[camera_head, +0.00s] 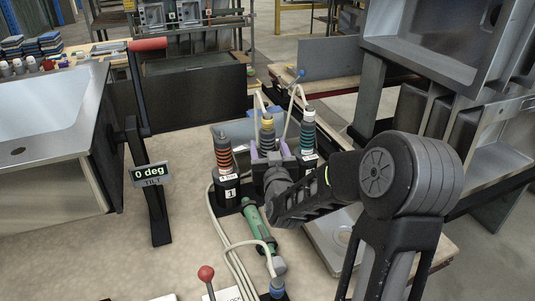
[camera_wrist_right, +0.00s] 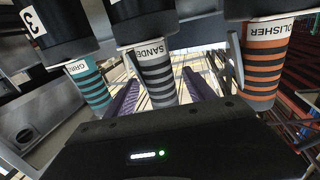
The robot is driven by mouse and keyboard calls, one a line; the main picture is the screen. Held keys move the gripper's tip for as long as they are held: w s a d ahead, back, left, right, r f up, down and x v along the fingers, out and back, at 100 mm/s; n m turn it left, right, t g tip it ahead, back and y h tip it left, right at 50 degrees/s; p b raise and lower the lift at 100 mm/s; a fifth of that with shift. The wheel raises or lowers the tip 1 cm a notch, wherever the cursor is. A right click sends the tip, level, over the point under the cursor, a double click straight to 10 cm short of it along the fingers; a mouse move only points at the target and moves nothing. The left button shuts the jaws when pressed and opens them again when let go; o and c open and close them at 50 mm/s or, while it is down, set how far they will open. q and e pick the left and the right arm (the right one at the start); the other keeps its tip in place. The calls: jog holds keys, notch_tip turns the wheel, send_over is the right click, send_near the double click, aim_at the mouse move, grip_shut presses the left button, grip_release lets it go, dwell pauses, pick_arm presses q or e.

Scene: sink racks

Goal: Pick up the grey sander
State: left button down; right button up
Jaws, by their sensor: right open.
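The grey sander (camera_head: 267,136) stands upright in the middle of a row of three tools, with grey and dark bands and a yellow part near its top. It also shows in the right wrist view (camera_wrist_right: 156,76), with a SANDER label on its holder. My right gripper (camera_head: 273,156) is at the sander, with one purple finger on each side. In the right wrist view the open fingers (camera_wrist_right: 160,92) flank the banded body; whether they touch it cannot be told. My arm hides the sander's lower part in the head view. My left gripper is not in view.
The orange-banded polisher (camera_head: 224,154) stands close left of the sander, and the teal-banded grinder (camera_head: 308,134) close right. Pale hoses run around them. A green tool (camera_head: 259,228) lies in front. A sink (camera_head: 50,130) and a tilt stand (camera_head: 152,178) are at left.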

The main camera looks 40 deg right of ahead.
jog(key=shift+x, duration=0.75)
grip_shut()
dwell(0.5)
jog(key=shift+r, duration=0.15)
